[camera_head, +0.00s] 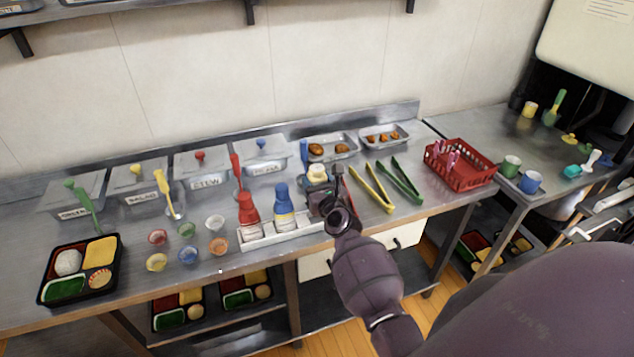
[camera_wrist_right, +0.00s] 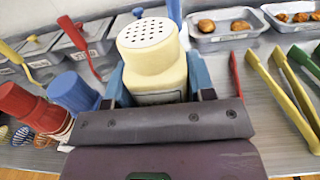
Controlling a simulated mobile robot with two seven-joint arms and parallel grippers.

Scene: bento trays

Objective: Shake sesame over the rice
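A cream shaker (camera_head: 318,174) with a perforated top stands upright at the right end of the white rack; I cannot tell whether it touches the rack. In the right wrist view the shaker (camera_wrist_right: 155,65) sits between the blue fingers of my right gripper (camera_wrist_right: 160,88), which press against both sides. In the head view my right gripper (camera_head: 325,196) is at the shaker, partly hiding it. The white rice mound (camera_head: 68,262) lies in the black bento tray (camera_head: 42,292) at the far left, beside yellow, green and round portions. My left gripper is out of view.
A red bottle (camera_head: 247,209) and a blue bottle (camera_head: 283,201) stand in the white rack (camera_head: 262,241) left of the shaker. Several small cups, such as the orange one (camera_head: 218,246), lie between rack and tray. Yellow tongs (camera_head: 371,190) and a red basket (camera_head: 478,177) are to the right.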

